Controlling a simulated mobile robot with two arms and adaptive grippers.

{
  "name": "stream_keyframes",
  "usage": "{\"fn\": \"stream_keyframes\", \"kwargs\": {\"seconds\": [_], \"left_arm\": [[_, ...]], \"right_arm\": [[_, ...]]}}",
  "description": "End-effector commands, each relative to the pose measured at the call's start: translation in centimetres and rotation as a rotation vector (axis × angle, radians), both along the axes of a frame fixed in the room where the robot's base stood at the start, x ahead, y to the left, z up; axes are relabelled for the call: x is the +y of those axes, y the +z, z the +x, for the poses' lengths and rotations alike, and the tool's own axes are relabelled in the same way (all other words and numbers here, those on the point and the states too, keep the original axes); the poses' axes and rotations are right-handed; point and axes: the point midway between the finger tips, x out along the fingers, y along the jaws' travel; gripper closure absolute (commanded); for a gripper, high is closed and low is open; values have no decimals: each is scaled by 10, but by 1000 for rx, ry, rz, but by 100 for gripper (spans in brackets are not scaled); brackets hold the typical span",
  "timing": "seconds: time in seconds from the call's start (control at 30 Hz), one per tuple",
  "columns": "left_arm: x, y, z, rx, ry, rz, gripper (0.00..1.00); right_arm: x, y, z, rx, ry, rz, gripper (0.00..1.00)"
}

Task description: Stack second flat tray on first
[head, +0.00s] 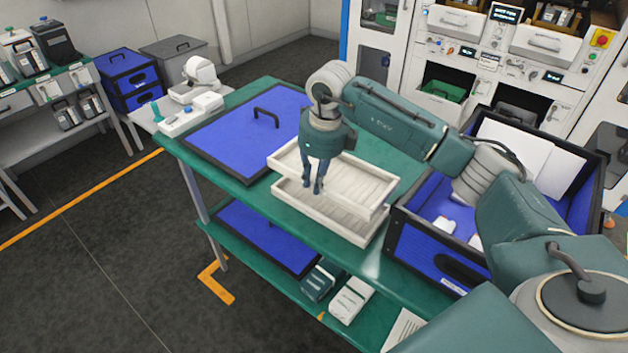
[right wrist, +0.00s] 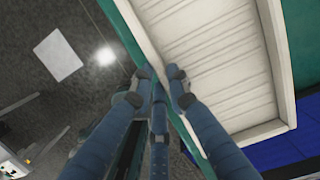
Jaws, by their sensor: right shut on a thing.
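Two cream flat trays are at the middle of the green table in the head view. The upper tray (head: 352,180) lies over the lower tray (head: 325,217), shifted a little toward the back left. I cannot tell whether they touch. My right gripper (head: 313,187) points down and is shut on the upper tray's near-side wall. In the right wrist view, the fingers (right wrist: 160,82) straddle that wall, and the ribbed, empty inside of the upper tray (right wrist: 215,60) shows beside them. The lower tray's inside is mostly hidden. My left gripper is out of view.
A blue lid with a black handle (head: 245,125) lies on the table left of the trays. A blue open crate (head: 405,235) with white items stands close at their right. A lower shelf holds another blue panel (head: 262,238). The table's near edge is close to the trays.

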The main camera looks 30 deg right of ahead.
Motion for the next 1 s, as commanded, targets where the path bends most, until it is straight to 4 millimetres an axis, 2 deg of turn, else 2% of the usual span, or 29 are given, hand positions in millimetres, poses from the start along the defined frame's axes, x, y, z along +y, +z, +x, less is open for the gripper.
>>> {"fn": "stream_keyframes", "kwargs": {"seconds": [0.27, 1.0], "left_arm": [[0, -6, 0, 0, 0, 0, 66], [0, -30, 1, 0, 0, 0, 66]], "right_arm": [[0, -10, 0, 0, 0, 0, 100], [0, -54, 0, 0, 0, 0, 100]]}}
